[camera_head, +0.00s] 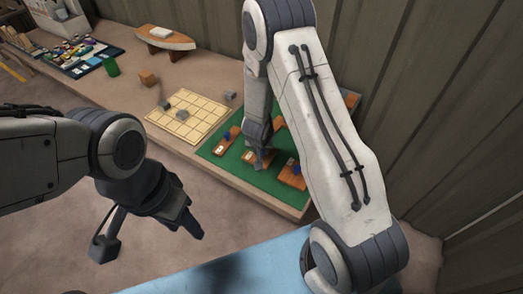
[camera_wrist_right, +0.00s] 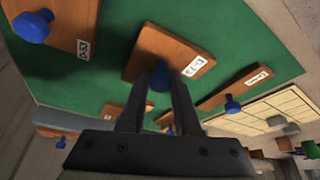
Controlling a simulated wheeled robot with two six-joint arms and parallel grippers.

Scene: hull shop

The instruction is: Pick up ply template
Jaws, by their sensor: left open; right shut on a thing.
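The ply templates are brown wooden plates with blue knobs and white labels on a green mat (camera_head: 266,181). My right gripper (camera_head: 257,150) reaches down to the middle template (camera_head: 250,160) of the near row. In the right wrist view its fingers (camera_wrist_right: 157,95) are shut on the blue knob (camera_wrist_right: 160,77) of a labelled template (camera_wrist_right: 160,45). I cannot tell whether that template is clear of the mat. Other templates lie to its left (camera_head: 226,143) and right (camera_head: 292,178). My left gripper (camera_head: 190,226) is open and empty, out in front of the bench.
A pale gridded board (camera_head: 200,107) with grey blocks lies left of the mat. Beyond are an orange-brown block (camera_head: 147,78), a green cup (camera_head: 111,66) and a boat-shaped wooden piece (camera_head: 165,40). The wall stands close behind the bench. A light blue surface (camera_head: 240,262) lies in front.

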